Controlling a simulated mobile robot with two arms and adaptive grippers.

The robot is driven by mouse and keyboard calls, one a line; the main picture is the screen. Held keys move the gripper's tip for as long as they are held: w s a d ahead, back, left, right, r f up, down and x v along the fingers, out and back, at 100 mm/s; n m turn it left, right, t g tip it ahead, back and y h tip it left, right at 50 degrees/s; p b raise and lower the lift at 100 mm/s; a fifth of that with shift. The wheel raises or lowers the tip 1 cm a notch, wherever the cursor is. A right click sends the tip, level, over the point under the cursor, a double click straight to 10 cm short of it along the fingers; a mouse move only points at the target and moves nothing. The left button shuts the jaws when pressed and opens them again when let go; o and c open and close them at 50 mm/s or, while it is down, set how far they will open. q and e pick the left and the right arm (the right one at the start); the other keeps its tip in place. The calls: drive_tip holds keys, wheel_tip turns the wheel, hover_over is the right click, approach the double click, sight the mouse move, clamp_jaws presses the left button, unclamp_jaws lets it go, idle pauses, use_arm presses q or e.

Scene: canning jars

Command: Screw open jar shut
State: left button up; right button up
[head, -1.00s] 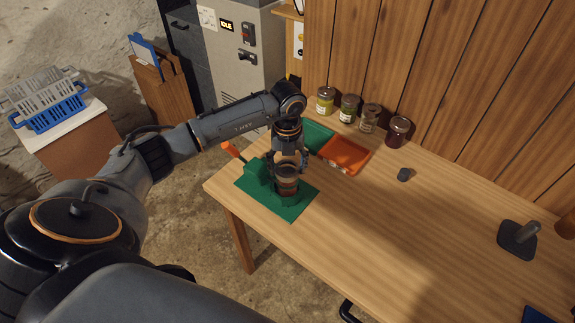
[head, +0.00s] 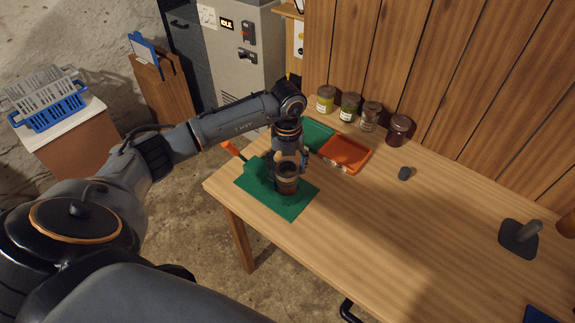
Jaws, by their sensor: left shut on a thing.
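A jar with dark contents (head: 288,186) stands upright in a green clamp fixture on a green mat (head: 293,210) at the table's left end. My left gripper (head: 289,166) points straight down over it, shut on the lid at the jar's top. The fingers hide most of the lid, so I cannot tell how it sits on the rim. The clamp's orange handle (head: 231,150) sticks out to the left. My right gripper is out of view.
A green tray (head: 318,135) and an orange tray (head: 345,154) lie behind the mat. Several closed jars (head: 371,117) line the wall. The table's middle is clear.

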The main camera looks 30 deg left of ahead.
use_arm(q)
drive_tip(key=shift+f+b, duration=0.4)
drive_tip(key=shift+f, duration=0.15)
idle(0.5)
drive_tip(key=shift+o, duration=1.1)
drive_tip(key=c, duration=0.7)
drive_tip(key=shift+a+f+m+b, duration=0.15)
drive_tip(key=shift+m+b, duration=0.55)
drive_tip(key=shift+m, duration=0.4)
drive_tip(key=shift+c, duration=0.2)
drive_tip(key=shift+m+b, duration=0.35)
drive_tip(key=shift+m, duration=0.65)
